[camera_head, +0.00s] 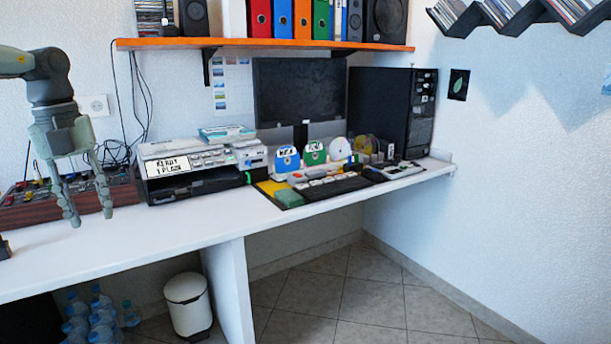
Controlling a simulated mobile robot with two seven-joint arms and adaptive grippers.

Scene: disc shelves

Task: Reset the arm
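My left gripper (90,203) comes in from the upper left, with its fingers pointing down. It is open and empty, with a clear gap between the two fingertips. It hangs in front of the dark wooden box at the left end of the white desk (150,235). From this view I cannot tell how high its fingertips are above the desk. My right gripper does not show.
A printer-like device (190,160) stands right of my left gripper. Beyond it are a monitor (299,90), blue and green holders and a black tower (385,105). An orange shelf (260,43) hangs above. The desk's front left strip is mostly clear.

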